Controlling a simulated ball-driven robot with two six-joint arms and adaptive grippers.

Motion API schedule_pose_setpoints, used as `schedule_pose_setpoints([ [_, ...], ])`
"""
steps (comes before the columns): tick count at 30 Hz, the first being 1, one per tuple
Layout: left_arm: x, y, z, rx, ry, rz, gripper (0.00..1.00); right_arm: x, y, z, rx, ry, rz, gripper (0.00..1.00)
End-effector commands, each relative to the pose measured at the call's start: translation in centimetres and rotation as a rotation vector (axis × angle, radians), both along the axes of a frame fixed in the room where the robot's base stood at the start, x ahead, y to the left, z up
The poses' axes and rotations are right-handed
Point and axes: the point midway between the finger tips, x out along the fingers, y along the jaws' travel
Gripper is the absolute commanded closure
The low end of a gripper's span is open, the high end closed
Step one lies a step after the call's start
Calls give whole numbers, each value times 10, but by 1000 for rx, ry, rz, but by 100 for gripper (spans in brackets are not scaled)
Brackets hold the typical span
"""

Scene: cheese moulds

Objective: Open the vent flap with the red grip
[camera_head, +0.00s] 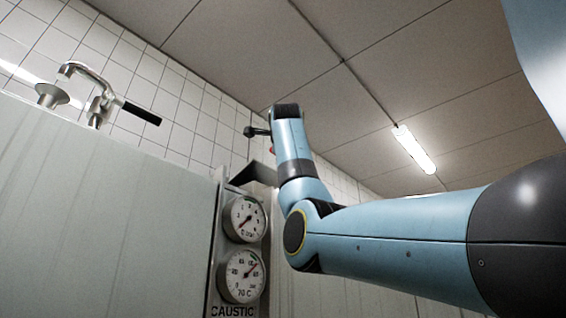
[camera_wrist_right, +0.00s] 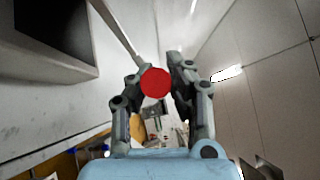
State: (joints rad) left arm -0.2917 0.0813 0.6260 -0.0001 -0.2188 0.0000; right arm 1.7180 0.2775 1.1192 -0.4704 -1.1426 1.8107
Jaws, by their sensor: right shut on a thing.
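The red grip (camera_wrist_right: 155,82) shows as a round red disc between the fingers of my right gripper (camera_wrist_right: 160,70) in the right wrist view. My right gripper is shut on it. A pale bar (camera_wrist_right: 116,27) runs from the upper left down to the fingers. In the head view my right arm reaches up, and only a sliver of red (camera_head: 272,150) shows beside its wrist; the fingers are mostly hidden. I cannot clearly make out the vent flap or how far it stands open. My left gripper is in neither view.
A panel labelled CAUSTIC with two round gauges (camera_head: 243,219) stands left of my arm. A pale tank wall (camera_head: 100,205) fills the left, with a bent pipe and black handle (camera_head: 139,111) above. A dark opening with a grey frame (camera_wrist_right: 62,63) is at the upper left.

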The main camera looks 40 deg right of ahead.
Motion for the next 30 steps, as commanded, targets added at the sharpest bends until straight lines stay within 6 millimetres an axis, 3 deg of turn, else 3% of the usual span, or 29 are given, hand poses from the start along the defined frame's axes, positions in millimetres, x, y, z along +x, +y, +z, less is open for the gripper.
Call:
schedule_pose_setpoints([
  [9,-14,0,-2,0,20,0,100,-1,1,4,-1,-9,1,100],
  [10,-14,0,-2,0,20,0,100,-1,1,4,-1,-9,1,82],
  [16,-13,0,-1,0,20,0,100,-1,1,4,-2,-8,1,58],
  [25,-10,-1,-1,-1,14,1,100,-3,2,3,-2,-7,0,58],
  [30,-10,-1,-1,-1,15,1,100,-17,16,1,-3,-9,1,58],
])
